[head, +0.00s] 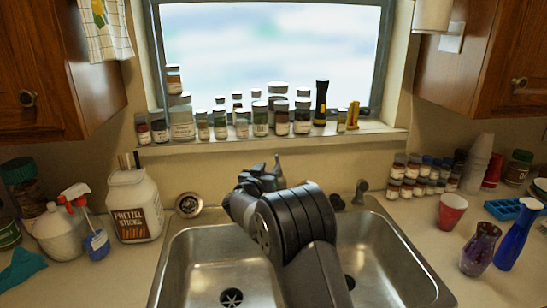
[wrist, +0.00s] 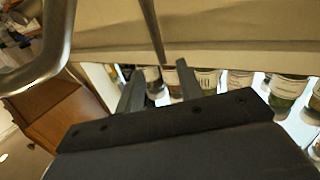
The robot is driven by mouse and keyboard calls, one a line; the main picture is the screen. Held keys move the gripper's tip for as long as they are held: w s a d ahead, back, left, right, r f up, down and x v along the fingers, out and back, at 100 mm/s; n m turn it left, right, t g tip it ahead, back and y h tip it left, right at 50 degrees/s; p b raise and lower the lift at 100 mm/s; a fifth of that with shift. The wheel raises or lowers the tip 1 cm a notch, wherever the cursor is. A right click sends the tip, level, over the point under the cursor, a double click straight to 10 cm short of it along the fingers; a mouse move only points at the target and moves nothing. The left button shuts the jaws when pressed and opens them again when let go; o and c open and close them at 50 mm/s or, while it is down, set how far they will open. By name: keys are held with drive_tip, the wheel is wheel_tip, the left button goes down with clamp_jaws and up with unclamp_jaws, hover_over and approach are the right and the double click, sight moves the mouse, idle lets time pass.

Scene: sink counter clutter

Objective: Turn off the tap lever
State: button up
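The tap stands at the back of the sink, mostly hidden behind my arm in the head view. A thin upright metal piece (head: 278,164), likely its lever, shows just above my gripper (head: 262,176). In the wrist view the curved metal spout (wrist: 52,55) is at the left. A thin metal rod (wrist: 150,25), likely the tap lever, comes down from the top and its end lies near the space between the two fingers of my gripper (wrist: 160,68). The fingers are apart with nothing clamped. I cannot tell whether they touch the rod.
The double steel sink (head: 205,262) lies below my arm. Jars and a flashlight (head: 321,103) line the window sill (head: 270,139) behind. A pretzel jar (head: 134,205) and spray bottles stand left. Small jars, cups, a purple vase (head: 480,249) and a blue bottle (head: 515,236) stand right.

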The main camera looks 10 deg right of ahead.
sight(276, 159)
drive_tip(key=p+x, duration=0.2)
drive_tip(key=x, duration=0.6)
clamp_jaws()
idle(0.5)
